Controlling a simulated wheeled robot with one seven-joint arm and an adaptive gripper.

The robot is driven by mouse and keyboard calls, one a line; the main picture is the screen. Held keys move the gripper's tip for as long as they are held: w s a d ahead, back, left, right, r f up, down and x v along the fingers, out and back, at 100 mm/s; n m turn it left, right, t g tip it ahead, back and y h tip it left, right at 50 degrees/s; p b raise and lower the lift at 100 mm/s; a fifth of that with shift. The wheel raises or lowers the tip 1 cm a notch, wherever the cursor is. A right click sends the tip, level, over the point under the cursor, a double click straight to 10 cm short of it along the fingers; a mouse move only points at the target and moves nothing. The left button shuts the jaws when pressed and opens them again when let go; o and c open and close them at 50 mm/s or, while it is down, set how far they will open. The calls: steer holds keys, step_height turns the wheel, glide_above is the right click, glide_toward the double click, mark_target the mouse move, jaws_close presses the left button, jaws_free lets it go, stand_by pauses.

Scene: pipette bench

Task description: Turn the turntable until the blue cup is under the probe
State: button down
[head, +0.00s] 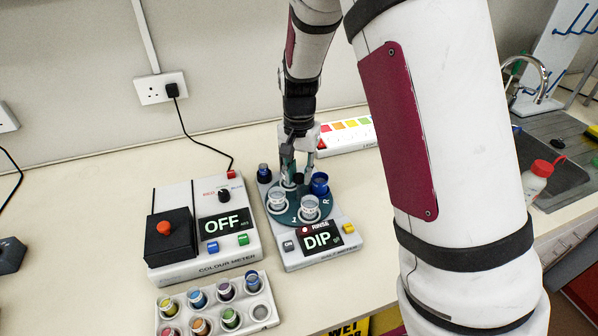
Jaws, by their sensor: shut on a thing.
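The turntable (287,217) is a dark teal disc on a white base unit in the middle of the bench. The blue cup (319,186) stands at its right rim, just right of my gripper (299,178). Two white cups, one at the front left (277,201) and one at the front (310,207), also stand on the disc. My gripper points down over the back middle of the disc, shut on a small part there, apparently the turntable's knob. My fingers hide much of that part. I cannot make out the probe clearly.
The base's display (321,239) reads DIP beside a lit RINSE label. A colour meter (201,228) reading OFF stands left. A rack (212,312) of coloured cups lies in front. A dark bottle-like item (264,173) is behind left. A red-capped bottle (537,179) stands right.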

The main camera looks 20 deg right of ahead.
steer(key=shift+n, duration=2.2)
steer(key=shift+n+b, duration=0.3)
steer(key=shift+n, duration=4)
steer(key=shift+n+p, duration=0.35)
steer(key=shift+n, duration=1.55)
steer(key=c, duration=1.3)
jaws_free()
steer(key=shift+c, duration=0.2)
steer(key=shift+r, duration=0.15)
